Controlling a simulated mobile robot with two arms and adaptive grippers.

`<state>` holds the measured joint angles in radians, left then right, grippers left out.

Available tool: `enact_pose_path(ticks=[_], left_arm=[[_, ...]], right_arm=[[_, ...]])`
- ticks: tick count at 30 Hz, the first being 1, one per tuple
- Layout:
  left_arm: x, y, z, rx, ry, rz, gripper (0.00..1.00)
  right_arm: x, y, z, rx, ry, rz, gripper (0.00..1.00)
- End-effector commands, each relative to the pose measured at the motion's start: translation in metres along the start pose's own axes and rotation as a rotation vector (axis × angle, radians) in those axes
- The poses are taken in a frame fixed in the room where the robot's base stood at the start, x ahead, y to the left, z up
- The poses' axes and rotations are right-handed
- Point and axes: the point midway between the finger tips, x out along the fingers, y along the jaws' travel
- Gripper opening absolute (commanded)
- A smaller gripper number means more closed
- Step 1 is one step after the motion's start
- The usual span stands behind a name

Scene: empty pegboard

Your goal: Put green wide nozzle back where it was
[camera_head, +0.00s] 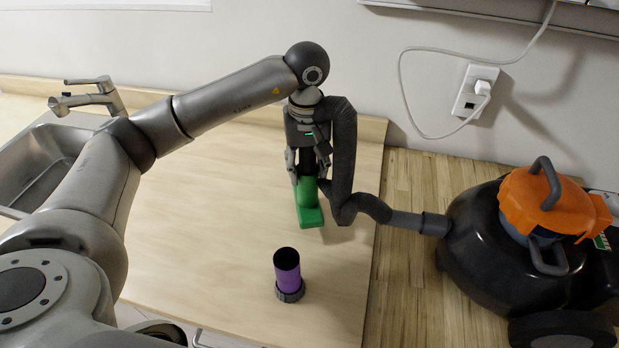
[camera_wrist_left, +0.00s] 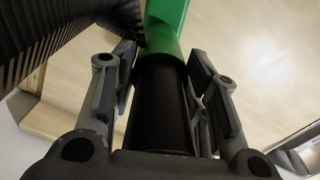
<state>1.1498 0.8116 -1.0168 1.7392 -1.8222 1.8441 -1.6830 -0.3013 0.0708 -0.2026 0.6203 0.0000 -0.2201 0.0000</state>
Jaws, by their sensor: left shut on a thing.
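The green wide nozzle (camera_head: 308,205) hangs below my left gripper (camera_head: 308,172), over or on the light wood counter; I cannot tell whether it touches. My left gripper is shut on it. In the left wrist view the fingers (camera_wrist_left: 165,95) lie on both sides of a black tube (camera_wrist_left: 160,105), and the nozzle's green part (camera_wrist_left: 166,28) starts just beyond it. The nozzle's wide foot points down and toward the camera in the head view. My right gripper does not show.
A purple tube with a dark collar (camera_head: 288,275) stands upright on the counter (camera_head: 200,255) nearer the camera. A black ribbed hose (camera_head: 343,150) runs close beside my left gripper to a black and orange vacuum (camera_head: 490,235) at right. A sink (camera_head: 40,165) lies at left.

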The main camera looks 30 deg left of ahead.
Motion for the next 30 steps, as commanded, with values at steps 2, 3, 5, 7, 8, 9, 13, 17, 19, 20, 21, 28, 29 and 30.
enact_pose_path(ticks=[2,3,5,7,8,9,13,17,19,20,21,28,29,30], left_arm=[[0.005,0.0,0.0,0.0,-0.001,-0.001,0.19],[0.009,0.0,0.001,0.0,-0.002,-0.001,0.19],[0.017,-0.001,0.001,0.0,-0.002,-0.003,0.19],[0.027,-0.001,0.001,0.0,-0.003,-0.002,0.19],[0.031,-0.001,0.001,0.0,-0.002,-0.002,0.19],[0.035,0.0,0.001,0.001,-0.002,0.0,0.19],[0.038,0.0,0.0,0.001,0.001,0.002,0.19],[0.039,0.0,0.0,0.001,0.001,0.001,0.19],[0.041,0.0,0.0,0.0,0.001,0.001,0.19],[0.042,0.0,0.0,0.0,0.001,0.001,0.19],[0.042,0.0,0.0,0.0,0.0,0.0,0.43],[0.041,0.0,0.0,0.0,0.0,0.0,0.63],[0.041,0.0,0.0,0.0,0.0,0.0,0.63],[0.041,0.0,0.0,0.0,0.0,0.0,0.63]], right_arm=[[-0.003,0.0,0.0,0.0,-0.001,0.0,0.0],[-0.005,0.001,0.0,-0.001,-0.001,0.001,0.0],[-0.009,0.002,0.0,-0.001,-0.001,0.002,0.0],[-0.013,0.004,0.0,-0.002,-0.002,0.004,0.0],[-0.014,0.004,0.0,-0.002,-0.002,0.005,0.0],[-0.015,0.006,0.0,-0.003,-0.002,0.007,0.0],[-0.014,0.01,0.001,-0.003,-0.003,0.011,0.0],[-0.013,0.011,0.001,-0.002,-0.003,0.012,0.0],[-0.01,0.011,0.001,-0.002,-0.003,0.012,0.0],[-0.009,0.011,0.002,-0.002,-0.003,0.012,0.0],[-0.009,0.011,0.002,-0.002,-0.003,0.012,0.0],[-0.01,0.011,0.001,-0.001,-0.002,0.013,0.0],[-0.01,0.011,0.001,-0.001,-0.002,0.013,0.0],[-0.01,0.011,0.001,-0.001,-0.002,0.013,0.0]])
